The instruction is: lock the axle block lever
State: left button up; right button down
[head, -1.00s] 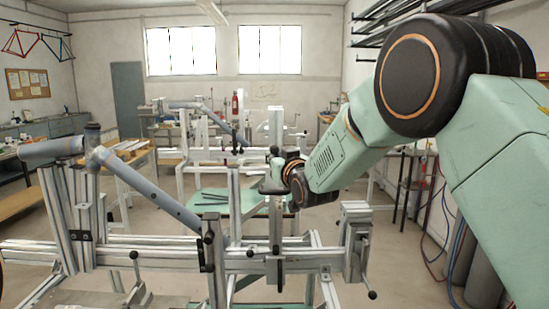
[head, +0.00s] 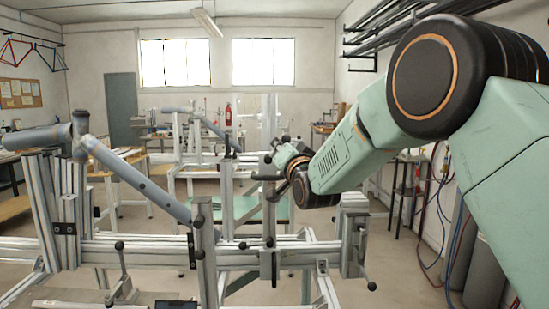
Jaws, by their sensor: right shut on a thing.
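The aluminium frame jig (head: 130,250) stands in front of me with a grey-blue tube frame (head: 140,180) on its left part. A slotted upright post (head: 267,215) rises from the jig's rail right of centre. My right gripper (head: 277,181) is at the top of this post, shut on the axle block lever (head: 259,178), a short dark bar that sticks out to the left. The fingers and most of the axle block are small and partly hidden by the gripper, so the contact is hard to see. My left gripper is not in view.
A clamp block with a handle (head: 354,230) stands at the rail's right end. A shorter post (head: 204,255) stands left of the gripper. A second jig and a green-topped table (head: 245,207) are behind. Gas cylinders (head: 484,265) stand at the right.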

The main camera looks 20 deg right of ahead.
jog(key=f+m+h+b, duration=0.1)
jog(key=m+h+b, duration=0.1)
jog(key=m+b, duration=0.1)
jog(key=d+f+m+h+b, duration=0.1)
jog(key=m+b, duration=0.2)
jog(key=m, duration=0.3)
jog(key=d+f+m+h+b, duration=0.1)
jog(key=f+m+h+b, duration=0.1)
jog(key=m+b, duration=0.2)
jog(key=shift+s+m+t+h, duration=0.25)
jog(key=shift+m+t+h, duration=0.05)
jog(key=shift+f, duration=0.2)
jog(key=c, duration=2)
grip_release()
jog(key=o, duration=0.5)
jog(key=shift+s+r, duration=0.2)
jog(key=shift+o, duration=0.3)
jog(key=shift+d, duration=0.1)
